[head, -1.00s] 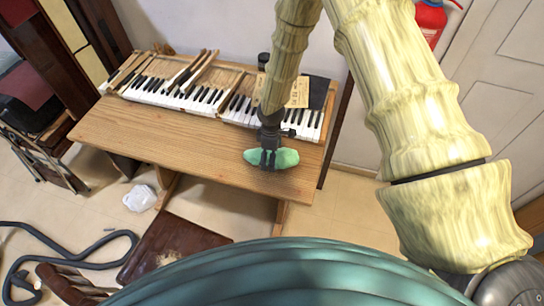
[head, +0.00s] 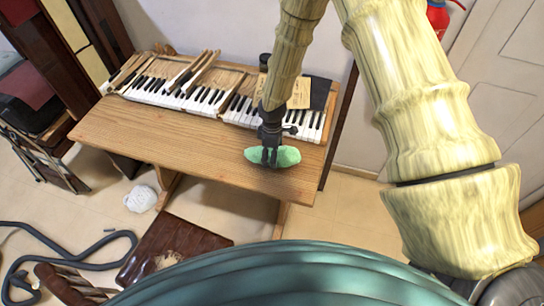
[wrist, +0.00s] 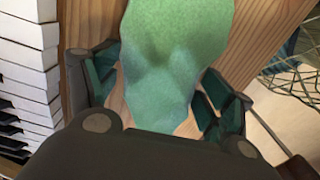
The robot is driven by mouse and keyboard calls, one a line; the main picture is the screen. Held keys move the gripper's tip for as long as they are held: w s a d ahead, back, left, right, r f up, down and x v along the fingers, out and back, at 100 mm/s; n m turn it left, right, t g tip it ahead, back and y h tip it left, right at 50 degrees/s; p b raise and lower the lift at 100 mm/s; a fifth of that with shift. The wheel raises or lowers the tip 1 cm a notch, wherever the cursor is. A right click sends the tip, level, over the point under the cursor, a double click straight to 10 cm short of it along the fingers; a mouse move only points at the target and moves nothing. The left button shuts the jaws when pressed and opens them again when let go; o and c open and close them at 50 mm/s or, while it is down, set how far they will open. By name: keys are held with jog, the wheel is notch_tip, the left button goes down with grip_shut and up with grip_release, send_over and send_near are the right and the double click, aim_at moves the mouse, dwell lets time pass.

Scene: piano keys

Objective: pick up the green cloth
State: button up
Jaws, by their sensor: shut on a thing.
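The green cloth (head: 288,156) is a small bunched piece at the right part of the wooden table, near its front edge. My gripper (head: 270,160) points down over it, with its fingers at the cloth's middle. In the wrist view the cloth (wrist: 175,50) lies between the two dark fingers of my gripper (wrist: 160,95), which are shut on it. Cloth sticks out on both sides of the fingers. I cannot tell whether the cloth is clear of the tabletop.
The wooden table (head: 165,145) has a bare front half. Piano keys (head: 185,98) with loose wooden parts line its back. A dark cylinder (head: 265,62) stands behind. A brown seat (head: 175,245) and a hose (head: 70,262) are in front, on the floor.

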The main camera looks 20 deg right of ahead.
notch_tip(320, 180, up, 2)
jog(key=shift+b, duration=0.6)
jog(key=s+a+b, duration=0.1)
jog(key=s+a, duration=0.1)
jog(key=a, duration=0.2)
jog(key=s+a+b, duration=0.2)
jog(key=a, duration=0.2)
jog(key=s+a+r+b, duration=0.1)
jog(key=s+a+b, duration=0.1)
jog(key=a, duration=0.2)
jog(key=shift+s+a+r, duration=0.1)
jog(key=shift+s+a, duration=0.1)
jog(key=shift+a, duration=0.15)
jog(key=shift+s+a+r+b, duration=0.2)
jog(key=shift+s+a+b, duration=0.15)
jog(key=shift+a, duration=0.5)
